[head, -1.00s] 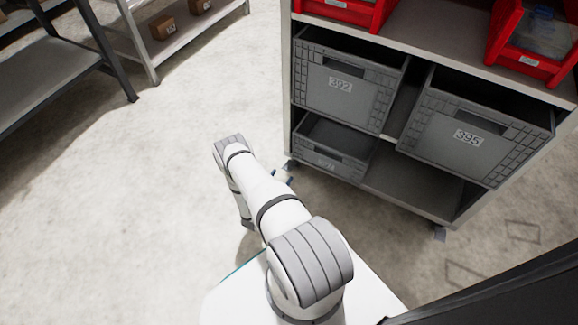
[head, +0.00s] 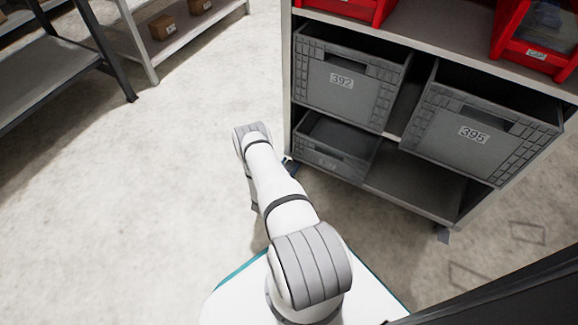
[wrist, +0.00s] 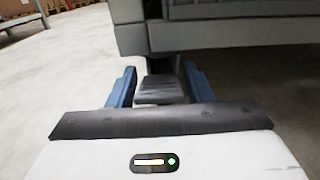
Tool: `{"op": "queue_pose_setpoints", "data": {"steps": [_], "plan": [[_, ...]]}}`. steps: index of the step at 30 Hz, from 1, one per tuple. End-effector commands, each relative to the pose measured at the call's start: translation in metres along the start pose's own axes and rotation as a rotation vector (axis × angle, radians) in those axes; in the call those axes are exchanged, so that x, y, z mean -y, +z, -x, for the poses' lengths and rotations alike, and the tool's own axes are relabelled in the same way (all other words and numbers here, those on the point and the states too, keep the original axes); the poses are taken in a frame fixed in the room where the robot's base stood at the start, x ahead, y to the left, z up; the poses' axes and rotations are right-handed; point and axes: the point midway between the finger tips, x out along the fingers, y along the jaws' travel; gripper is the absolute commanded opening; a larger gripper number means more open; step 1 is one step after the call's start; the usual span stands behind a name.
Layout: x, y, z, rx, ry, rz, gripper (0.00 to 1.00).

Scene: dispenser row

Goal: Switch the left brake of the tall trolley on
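The tall trolley (head: 288,90) stands right of centre in the head view, with its left front castor low at its near left corner. In the wrist view the left brake, a dark grey pedal (wrist: 161,90), sticks out below the trolley's bottom edge (wrist: 230,35). My gripper (wrist: 160,78) is open, with one blue finger on each side of the pedal and a gap to each. In the head view my arm mostly hides the gripper and the left brake.
The trolley holds grey crates (head: 342,82) and red bins (head: 535,40). Its right front castor (head: 443,235) shows at the lower right. A dark rack (head: 45,75) and a shelf with cardboard boxes (head: 162,27) stand at the left. The floor (head: 130,190) between is clear.

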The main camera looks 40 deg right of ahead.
Motion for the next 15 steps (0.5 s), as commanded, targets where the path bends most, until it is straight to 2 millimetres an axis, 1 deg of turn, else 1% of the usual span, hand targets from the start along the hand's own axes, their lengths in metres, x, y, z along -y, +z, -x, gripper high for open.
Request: {"op": "queue_pose_setpoints", "data": {"steps": [1, 11, 15], "plan": [[0.0, -0.0001, 0.0002, 0.0, 0.0, 0.0, 0.42], [0.0002, -0.0003, 0.0005, 0.0, 0.0, 0.001, 0.15], [0.0003, -0.0048, 0.0007, 0.021, 0.0, 0.001, 0.15]]}}
